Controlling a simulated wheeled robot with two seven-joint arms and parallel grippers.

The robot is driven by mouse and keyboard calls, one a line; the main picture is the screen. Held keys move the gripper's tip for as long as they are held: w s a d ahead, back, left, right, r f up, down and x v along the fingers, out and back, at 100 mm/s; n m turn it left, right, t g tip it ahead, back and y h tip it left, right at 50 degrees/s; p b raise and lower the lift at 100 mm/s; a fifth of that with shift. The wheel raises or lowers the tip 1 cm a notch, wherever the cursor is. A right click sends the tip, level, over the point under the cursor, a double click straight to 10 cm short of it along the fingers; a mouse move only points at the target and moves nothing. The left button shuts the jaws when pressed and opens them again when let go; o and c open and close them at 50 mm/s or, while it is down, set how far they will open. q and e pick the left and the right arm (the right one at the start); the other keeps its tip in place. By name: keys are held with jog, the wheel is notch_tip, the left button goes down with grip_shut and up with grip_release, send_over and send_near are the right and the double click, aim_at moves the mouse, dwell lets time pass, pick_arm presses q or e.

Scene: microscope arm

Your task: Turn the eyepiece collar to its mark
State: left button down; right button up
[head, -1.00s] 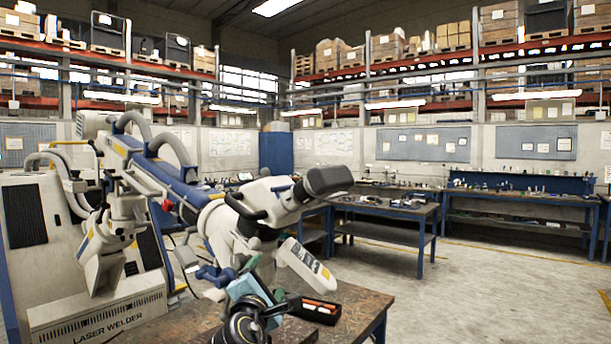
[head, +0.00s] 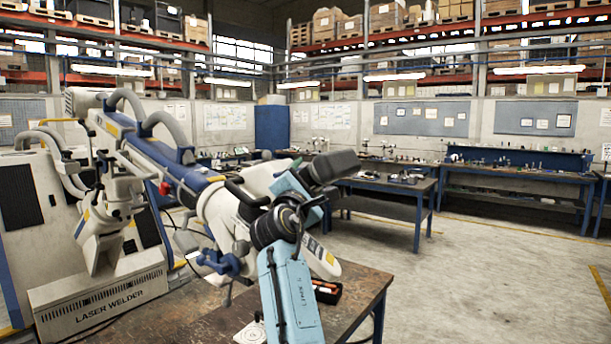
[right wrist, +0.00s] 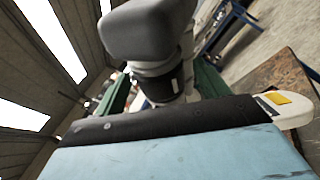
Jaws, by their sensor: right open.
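The microscope head (head: 222,215) hangs on its arm at the left of centre, and its dark grey eyecup (head: 335,166) points to the right. My right gripper (head: 306,195) is raised to the eyepiece, with its teal fingers open. In the right wrist view the eyecup (right wrist: 152,28) shows large, and below it is the dark eyepiece collar (right wrist: 158,88) with a pale band above it. The green fingers of the right gripper (right wrist: 161,82) stand on either side of the collar, seemingly apart from it. The collar's mark cannot be made out clearly. My left gripper is not in view.
The laser welder (head: 100,298) stands at the left. A brown workbench (head: 355,290) lies below the microscope, with a small black tray (head: 326,291) on it. Blue benches (head: 385,190) stand behind. The floor at the right is clear.

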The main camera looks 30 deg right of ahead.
jog(key=shift+x, duration=0.8)
jog(key=shift+s, duration=0.1)
jog(key=shift+c, duration=0.3)
jog(key=c, duration=0.9)
jog(key=m+g+p, duration=0.1)
jog(key=p, duration=0.1)
jog(key=m+g+p, duration=0.1)
jog(key=g+p, duration=0.1)
jog(key=m+g+p, duration=0.1)
jog(key=g+p, duration=0.1)
jog(key=shift+r+y, duration=0.3)
jog(key=shift+r, duration=0.05)
jog(key=shift+m+g+y+p, duration=0.4)
jog(key=shift+m+g, duration=0.4)
jog(key=shift+g, duration=0.4)
jog(key=shift+f+m+g+y, duration=0.2)
jog(key=shift+m+g+y, duration=1)
jog(key=shift+g, duration=0.8)
